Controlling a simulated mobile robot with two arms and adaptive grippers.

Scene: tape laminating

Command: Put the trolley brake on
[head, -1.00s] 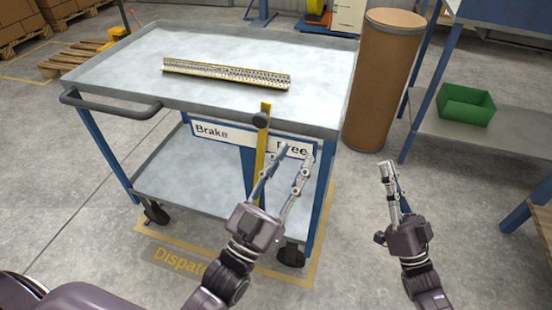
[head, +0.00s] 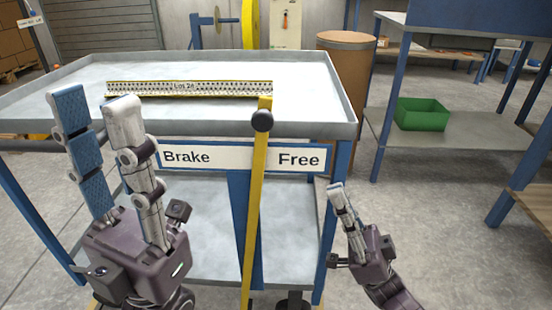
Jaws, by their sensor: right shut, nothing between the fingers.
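The trolley (head: 40,112) stands in front of me. Its yellow brake lever (head: 256,200) has a black knob (head: 262,121) and rises in front of a white label strip, leaning slightly right at the top. The lever top lies between the word "Brake" (head: 186,157) on the left and "Free" (head: 299,160) on the right. My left gripper (head: 96,105) is open and empty, fingers pointing up, left of the lever and apart from it. It covers part of the trolley's left side. My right gripper (head: 336,190) is shut and empty, right of the trolley's right front leg.
A perforated yellow-edged strip (head: 190,89) lies on the trolley top. A brown drum (head: 345,75) stands behind right. A bench at the right carries a green bin (head: 422,113) on its lower shelf. Floor between trolley and bench is clear.

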